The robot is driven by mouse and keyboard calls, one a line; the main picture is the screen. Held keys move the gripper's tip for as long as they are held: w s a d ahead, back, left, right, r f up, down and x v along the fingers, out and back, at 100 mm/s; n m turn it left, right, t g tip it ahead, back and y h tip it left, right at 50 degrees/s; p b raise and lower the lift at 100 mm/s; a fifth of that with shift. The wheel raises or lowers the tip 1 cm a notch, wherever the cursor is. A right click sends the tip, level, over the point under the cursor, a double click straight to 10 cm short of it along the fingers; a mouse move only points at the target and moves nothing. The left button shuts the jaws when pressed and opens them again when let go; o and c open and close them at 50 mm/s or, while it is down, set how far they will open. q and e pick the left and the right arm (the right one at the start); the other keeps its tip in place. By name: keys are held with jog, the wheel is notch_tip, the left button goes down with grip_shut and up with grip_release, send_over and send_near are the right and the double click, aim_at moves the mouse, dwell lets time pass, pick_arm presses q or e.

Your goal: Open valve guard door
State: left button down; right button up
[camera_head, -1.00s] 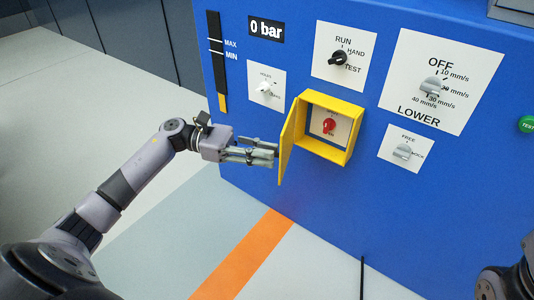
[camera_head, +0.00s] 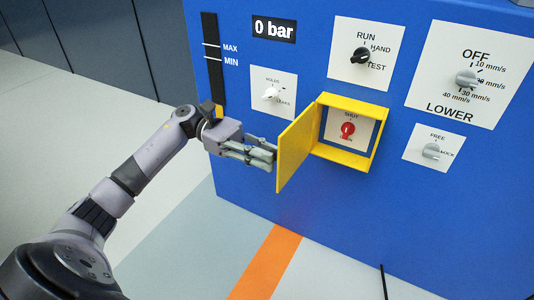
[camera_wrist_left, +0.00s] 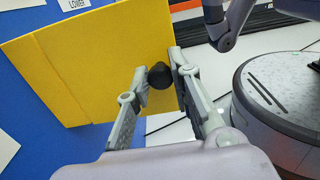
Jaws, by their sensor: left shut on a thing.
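The yellow valve guard door (camera_head: 296,149) stands open, swung out to the left from the yellow guard box (camera_head: 346,160) on the blue panel. Inside the box is a red valve handle (camera_head: 347,130) on a white plate. My left gripper (camera_head: 272,155) is at the outer face of the door, near its free edge. In the left wrist view, the fingers of my left gripper (camera_wrist_left: 158,64) are closed around a dark round knob (camera_wrist_left: 159,76) on the yellow door (camera_wrist_left: 95,62). My right gripper is not in view.
The blue panel (camera_head: 245,150) also carries a selector plate (camera_head: 274,94) left of the door, a RUN plate (camera_head: 366,52) above and other knobs to the right. The grey floor (camera_head: 180,245) with an orange stripe (camera_head: 265,262) is clear below the door.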

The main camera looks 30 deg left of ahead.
pick_arm(q)
jog(key=c, duration=1.4)
grip_release()
jog(key=shift+c, duration=0.2)
jog(key=shift+a, duration=0.1)
jog(key=a, duration=1.1)
jog(key=shift+a, duration=0.4)
jog(key=shift+s, duration=0.15)
